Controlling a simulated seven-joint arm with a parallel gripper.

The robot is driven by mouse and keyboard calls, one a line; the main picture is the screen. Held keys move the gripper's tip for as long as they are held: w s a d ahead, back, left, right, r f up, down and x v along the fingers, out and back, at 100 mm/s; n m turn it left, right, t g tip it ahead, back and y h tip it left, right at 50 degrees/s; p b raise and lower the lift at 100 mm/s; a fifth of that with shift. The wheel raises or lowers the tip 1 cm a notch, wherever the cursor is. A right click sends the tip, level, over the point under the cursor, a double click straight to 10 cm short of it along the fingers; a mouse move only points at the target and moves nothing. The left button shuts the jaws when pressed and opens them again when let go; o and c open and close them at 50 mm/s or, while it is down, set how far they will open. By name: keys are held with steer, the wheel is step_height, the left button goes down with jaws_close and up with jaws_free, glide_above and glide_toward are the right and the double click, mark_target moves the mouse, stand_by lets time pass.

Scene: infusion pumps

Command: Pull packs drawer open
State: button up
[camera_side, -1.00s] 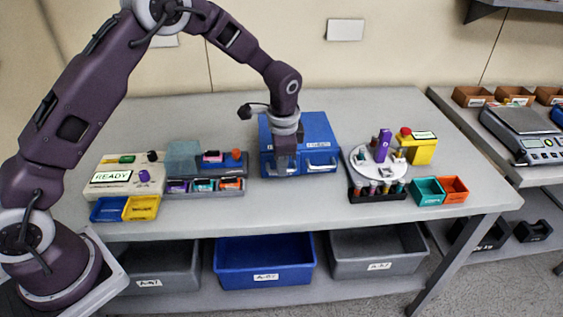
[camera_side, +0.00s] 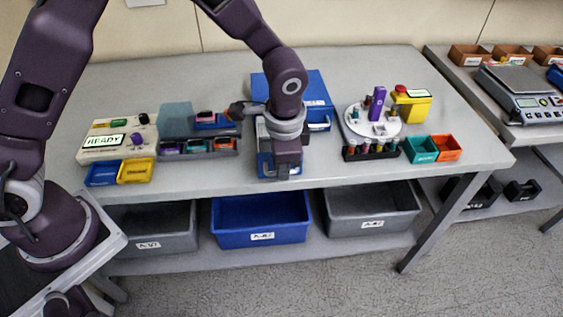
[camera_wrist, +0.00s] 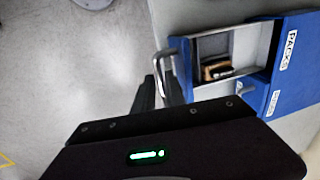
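The blue cabinet (camera_side: 315,84) stands on the bench. Its left drawer, labelled PACKS in the wrist view (camera_wrist: 290,50), is pulled out toward the bench's front edge. Its open inside (camera_wrist: 243,48) holds a small dark and tan item (camera_wrist: 216,70). The drawer's blue front (camera_side: 265,165) is partly hidden behind my gripper (camera_side: 287,168). In the wrist view, my gripper's fingers (camera_wrist: 157,95) are at the metal drawer handle (camera_wrist: 180,65) and appear closed around it. The drawer beside it (camera_side: 320,126) is closed.
Left of the open drawer stands a rack of coloured items (camera_side: 198,148). To the right are a white round tray (camera_side: 372,128), a vial rack (camera_side: 370,154) and teal and orange bins (camera_side: 421,149). Bench space between drawer and vial rack is clear.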

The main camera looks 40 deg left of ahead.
steer(key=shift+o, duration=1.2)
step_height(320, 180, up, 7)
steer(key=shift+s+d, duration=0.45)
steer(key=s+a+r+n+t+h, duration=0.1)
steer(key=s+a+r+n, duration=0.1)
steer(key=s+a+r, duration=0.4)
steer(key=s+a+r+n+t, duration=0.1)
steer(key=s+a+r+n, duration=0.15)
steer(key=r, duration=0.45)
steer(key=s+a+n+t, duration=0.1)
steer(key=s+a+n, duration=0.1)
steer(key=s, duration=0.4)
steer(key=s+a+r+n+t, duration=0.1)
steer(key=s+a+n, duration=0.1)
steer(key=s, duration=0.5)
steer(key=shift+s+r, duration=0.25)
steer(key=shift+s, duration=0.05)
